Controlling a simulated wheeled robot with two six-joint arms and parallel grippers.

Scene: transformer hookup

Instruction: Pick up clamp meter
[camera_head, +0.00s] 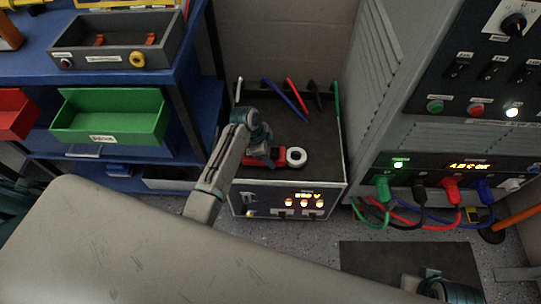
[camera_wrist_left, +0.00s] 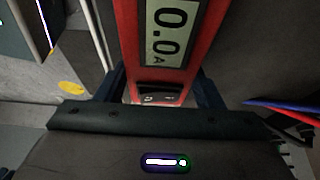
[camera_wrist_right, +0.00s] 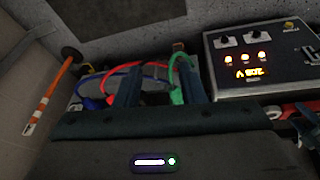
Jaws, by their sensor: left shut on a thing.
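The clamp meter (camera_head: 282,158) is red with a pale ring-shaped jaw on its right end. It is at the front of the dark top of the transformer box (camera_head: 305,120); I cannot tell whether it touches that top. My left gripper (camera_head: 264,160) is shut on its red body and hides part of it. In the left wrist view the meter (camera_wrist_left: 128,30) runs between the two fingers, its display reading 0.0 A. My right gripper (camera_wrist_right: 160,88) is open and empty; in the head view only part of it shows at the bottom right.
Several coloured leads (camera_head: 296,97) stick up at the back of the box. A grey cabinet (camera_head: 380,80) with plugged cables (camera_head: 420,215) stands to the right. A blue shelf (camera_head: 185,75) with a green bin (camera_head: 110,115) is to the left. An orange-striped pole (camera_wrist_right: 48,95) leans nearby.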

